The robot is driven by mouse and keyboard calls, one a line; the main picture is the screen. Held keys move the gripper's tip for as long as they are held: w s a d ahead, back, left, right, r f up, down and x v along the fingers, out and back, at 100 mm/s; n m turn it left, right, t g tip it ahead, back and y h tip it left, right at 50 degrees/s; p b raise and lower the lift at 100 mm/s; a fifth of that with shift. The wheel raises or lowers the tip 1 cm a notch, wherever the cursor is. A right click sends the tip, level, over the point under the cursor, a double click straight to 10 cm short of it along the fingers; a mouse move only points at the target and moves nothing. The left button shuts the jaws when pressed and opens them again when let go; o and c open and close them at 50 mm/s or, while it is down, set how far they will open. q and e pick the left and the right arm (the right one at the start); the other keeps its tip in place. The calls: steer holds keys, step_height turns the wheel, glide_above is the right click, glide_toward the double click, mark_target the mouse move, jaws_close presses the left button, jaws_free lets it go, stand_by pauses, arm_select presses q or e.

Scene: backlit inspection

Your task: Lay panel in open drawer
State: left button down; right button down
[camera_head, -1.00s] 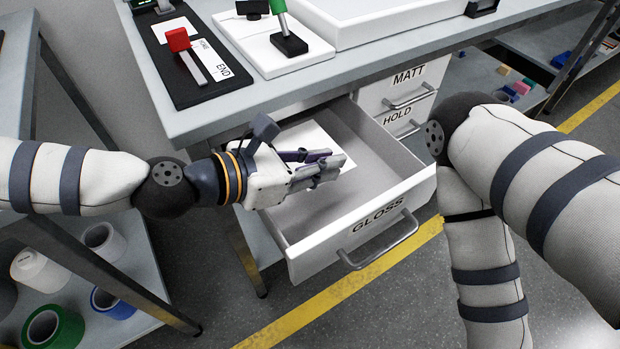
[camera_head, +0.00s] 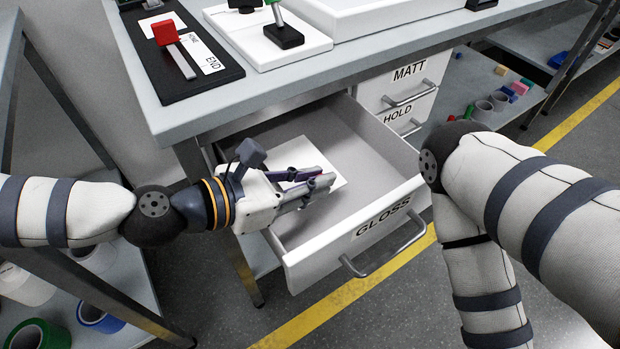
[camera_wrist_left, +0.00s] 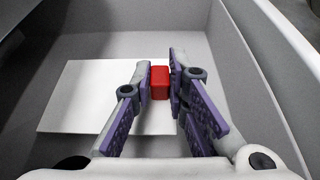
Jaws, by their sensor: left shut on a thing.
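A flat white panel (camera_head: 306,152) is inside the open drawer marked GLOSS (camera_head: 318,262). In the left wrist view the panel (camera_wrist_left: 85,95) appears level, with a small red block (camera_wrist_left: 160,83) above it. My left gripper (camera_head: 326,182) reaches over the drawer's left side. Its purple-padded fingertips (camera_wrist_left: 161,85) are shut about the red block, which looks like the panel's grip. I cannot tell whether the panel touches the drawer floor. My right arm shows at the right, but its gripper is out of view.
The grey worktop (camera_head: 290,85) overhangs the drawer's back. It carries a black board (camera_head: 185,75) with a red-topped slider and a white plate with a green-handled tool. Drawers marked MATT (camera_head: 408,74) and HOLD are shut. Bare drawer floor (camera_head: 365,165) lies right of the panel.

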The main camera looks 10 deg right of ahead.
arm_select(q)
steer(key=c, duration=1.6)
jaws_free()
steer(key=shift+s+a+f, duration=0.15)
steer(key=shift+s+f, duration=0.05)
steer(key=shift+f, duration=0.55)
steer(key=shift+o, duration=0.2)
steer(key=shift+r, duration=0.2)
steer(key=shift+r+p, duration=0.45)
steer(key=shift+r, duration=0.05)
steer(key=v, duration=1.2)
steer(key=shift+w+r+p, duration=0.25)
steer(key=shift+r+p, duration=0.1)
arm_select(e)
steer(key=shift+v, duration=0.9)
steer(key=shift+w+a+f, duration=0.1)
steer(key=shift+w, duration=0.05)
